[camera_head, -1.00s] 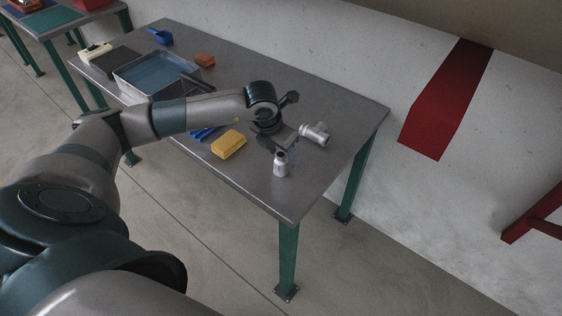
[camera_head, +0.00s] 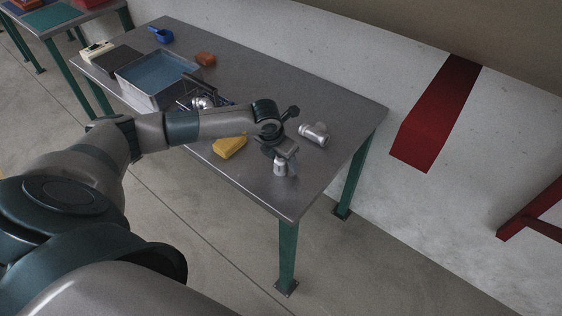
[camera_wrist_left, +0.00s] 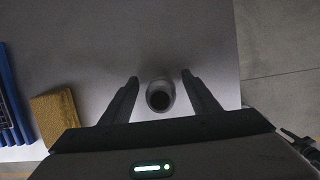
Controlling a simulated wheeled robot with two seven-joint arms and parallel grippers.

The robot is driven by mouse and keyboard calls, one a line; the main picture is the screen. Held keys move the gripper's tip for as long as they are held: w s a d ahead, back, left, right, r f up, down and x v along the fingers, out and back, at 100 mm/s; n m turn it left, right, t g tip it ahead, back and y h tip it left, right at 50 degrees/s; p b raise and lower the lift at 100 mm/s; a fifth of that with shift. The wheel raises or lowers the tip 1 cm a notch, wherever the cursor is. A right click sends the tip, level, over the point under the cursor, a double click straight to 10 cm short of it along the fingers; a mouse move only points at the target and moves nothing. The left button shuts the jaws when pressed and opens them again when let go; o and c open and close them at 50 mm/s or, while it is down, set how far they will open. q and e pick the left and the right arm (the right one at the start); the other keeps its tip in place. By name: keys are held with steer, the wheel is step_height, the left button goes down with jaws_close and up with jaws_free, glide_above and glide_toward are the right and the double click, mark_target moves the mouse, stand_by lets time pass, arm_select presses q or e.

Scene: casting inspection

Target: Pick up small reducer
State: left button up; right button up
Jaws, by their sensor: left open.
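A small silver reducer (camera_head: 280,168) stands upright near the front right corner of the metal table. My left gripper (camera_head: 285,159) is open, right over it. In the left wrist view, the reducer's round body with a dark bore (camera_wrist_left: 160,96) lies between the two open fingers (camera_wrist_left: 159,79), with a gap visible on each side. Its lower part is hidden from the wrist camera. My right gripper is not in view.
A silver pipe fitting (camera_head: 314,134) lies behind the reducer. A yellow block (camera_head: 229,147) is to its left. The table's front right corner is bare.

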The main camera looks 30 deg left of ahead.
arm_select(q)
steer(key=shift+f, duration=0.15)
steer(key=shift+c, duration=0.4)
jaws_close()
steer(key=shift+w+r, duration=0.1)
steer(key=shift+r, duration=0.1)
